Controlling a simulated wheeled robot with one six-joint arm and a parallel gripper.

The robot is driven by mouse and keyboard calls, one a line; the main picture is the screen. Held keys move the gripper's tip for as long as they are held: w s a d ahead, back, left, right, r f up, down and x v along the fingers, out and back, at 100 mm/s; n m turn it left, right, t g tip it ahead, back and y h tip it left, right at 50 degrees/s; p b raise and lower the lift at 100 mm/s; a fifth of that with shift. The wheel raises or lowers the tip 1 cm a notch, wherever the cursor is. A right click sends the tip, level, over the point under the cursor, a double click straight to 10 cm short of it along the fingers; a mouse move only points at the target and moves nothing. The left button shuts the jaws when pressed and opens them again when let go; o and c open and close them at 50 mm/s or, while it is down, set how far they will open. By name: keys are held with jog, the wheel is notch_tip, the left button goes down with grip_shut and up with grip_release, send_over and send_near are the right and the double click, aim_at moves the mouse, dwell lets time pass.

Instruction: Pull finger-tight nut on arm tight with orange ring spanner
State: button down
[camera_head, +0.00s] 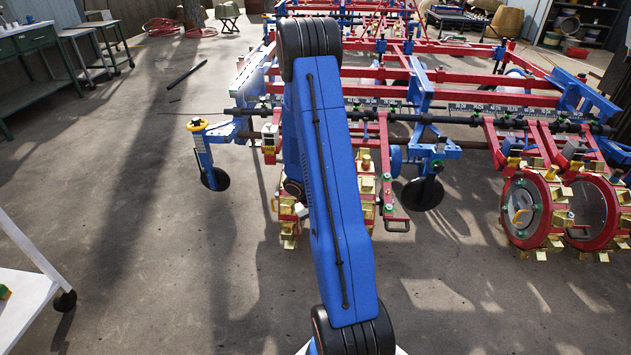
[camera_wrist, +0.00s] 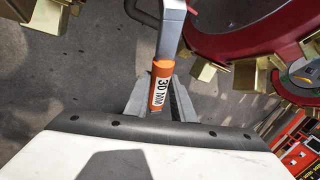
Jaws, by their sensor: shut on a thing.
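In the wrist view my gripper (camera_wrist: 160,97) is shut on the spanner at its orange band (camera_wrist: 160,85), which carries a "30 MM" label. The spanner's grey shank (camera_wrist: 171,35) runs up from the jaws to the top edge of the picture, so I cannot make out its ring end clearly. I cannot pick out the nut or the arm that bears it in either view. In the head view my own blue arm covers the middle of the planter, and the gripper and spanner are hidden.
The red and blue planter (camera_head: 470,71) fills the back. Its red-rimmed punch wheels (camera_head: 525,210) carry brass blocks. In the wrist view, a red wheel rim (camera_wrist: 212,52) and brass blocks (camera_wrist: 200,70) are close right of the spanner. A white cart (camera_head: 25,290) stands left; floor between is open.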

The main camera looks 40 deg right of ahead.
jog(key=shift+w+d+f, duration=0.2)
jog(key=shift+f, duration=0.45)
jog(key=shift+w+d+f, duration=0.15)
jog(key=shift+d+f, duration=0.05)
jog(key=shift+f, duration=0.45)
dwell(0.6)
jog(key=shift+a, duration=0.1)
jog(key=w+a+m, duration=0.1)
jog(key=w+a+m+y, duration=0.1)
jog(key=a+m, duration=0.1)
jog(key=shift+w+a+f+y, duration=0.2)
jog(key=shift+w+y, duration=0.1)
jog(key=shift+w, duration=0.1)
dwell(0.5)
jog(key=shift+s+d+r, duration=0.1)
jog(key=shift+s+d, duration=0.1)
jog(key=shift+s, duration=0.05)
jog(key=shift+r, duration=0.1)
dwell(0.4)
jog(key=shift+s+a+r, duration=0.15)
jog(key=shift+a+r, duration=0.05)
jog(key=shift+r, duration=0.4)
jog(key=shift+s+a+r, duration=0.15)
jog(key=shift+a+r, duration=0.05)
jog(key=shift+r, duration=0.4)
